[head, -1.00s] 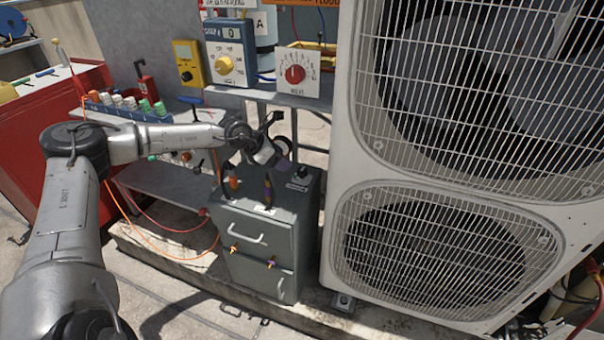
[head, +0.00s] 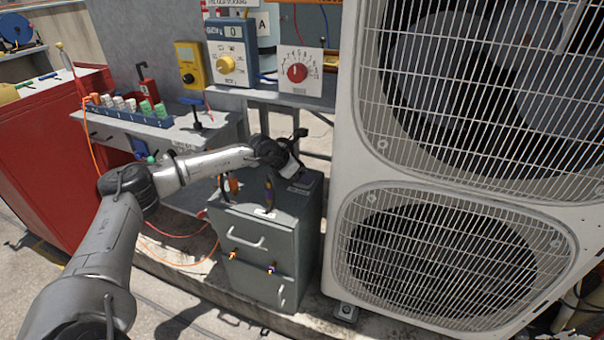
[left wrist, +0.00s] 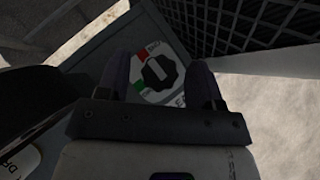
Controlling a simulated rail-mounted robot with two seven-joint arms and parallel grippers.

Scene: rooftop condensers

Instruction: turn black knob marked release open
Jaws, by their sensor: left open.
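The black knob (left wrist: 158,72) shows in the left wrist view on a white round plate with a red mark and a green mark. It sits on top of the grey cabinet (head: 248,258). My left gripper (left wrist: 162,78) is open, with one finger to each side of the knob in that view. Whether the fingers touch it I cannot tell. In the head view the left gripper (head: 296,166) is over the cabinet's back right corner, and the knob there is largely hidden. My right gripper is not in view.
The large condenser unit (head: 350,170) with fan grilles stands close on the right of the cabinet. Upright handles (head: 269,193) rise from the cabinet top. A shelf behind holds a dial box (head: 300,88) and meters. A rack of coloured caps (head: 125,112) is at left.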

